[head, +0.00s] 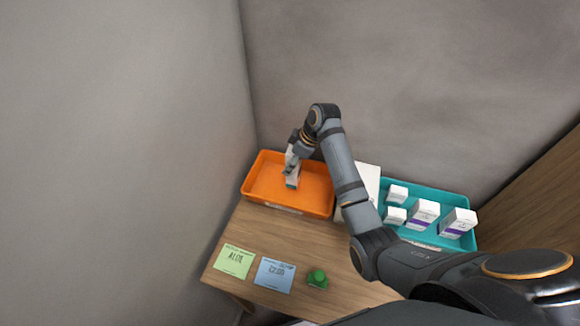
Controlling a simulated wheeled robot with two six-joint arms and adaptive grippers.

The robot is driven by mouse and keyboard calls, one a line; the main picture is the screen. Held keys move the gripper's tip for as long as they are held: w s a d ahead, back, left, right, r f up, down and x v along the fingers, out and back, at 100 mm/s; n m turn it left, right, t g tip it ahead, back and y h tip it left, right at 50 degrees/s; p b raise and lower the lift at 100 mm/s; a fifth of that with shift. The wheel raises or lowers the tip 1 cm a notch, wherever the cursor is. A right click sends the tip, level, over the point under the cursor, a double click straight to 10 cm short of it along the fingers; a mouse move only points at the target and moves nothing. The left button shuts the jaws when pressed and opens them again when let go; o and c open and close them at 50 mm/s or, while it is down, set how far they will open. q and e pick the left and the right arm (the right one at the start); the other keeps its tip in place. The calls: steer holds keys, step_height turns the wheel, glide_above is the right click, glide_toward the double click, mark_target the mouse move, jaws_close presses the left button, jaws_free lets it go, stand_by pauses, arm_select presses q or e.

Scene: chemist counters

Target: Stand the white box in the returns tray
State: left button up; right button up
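The orange tray (318,207) stands at the back left of the wooden counter, with a label on its front edge too small to read. My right arm reaches over the counter from the right, and my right gripper (291,170) points down into the orange tray. A small white box (292,181) with a teal band at its lower end is between its fingertips, roughly upright over the tray floor. Whether the box touches the floor is hard to tell. The gripper's fingers partly hide the box. My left gripper is not in view.
A teal tray (462,242) at the right holds several white boxes, some with purple bands. A white panel (369,177) stands between the trays, partly behind my arm. A green card (234,261), a blue card (274,274) and a green-topped object (317,279) are near the front edge.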

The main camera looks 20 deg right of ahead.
steer(key=x, duration=0.1)
steer(key=p+x, duration=0.1)
steer(key=x, duration=0.1)
steer(key=shift+d, duration=0.3)
steer(key=shift+f+p, duration=0.3)
steer(key=shift+f, duration=0.25)
steer(key=o, duration=1.2)
steer(key=shift+f, duration=0.1)
arm_select(q)
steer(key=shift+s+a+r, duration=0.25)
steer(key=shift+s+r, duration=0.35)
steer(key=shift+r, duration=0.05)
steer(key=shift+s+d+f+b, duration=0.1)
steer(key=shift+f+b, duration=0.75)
steer(key=shift+b, duration=0.1)
arm_select(e)
steer(key=v, duration=1.2)
steer(key=shift+d, duration=0.1)
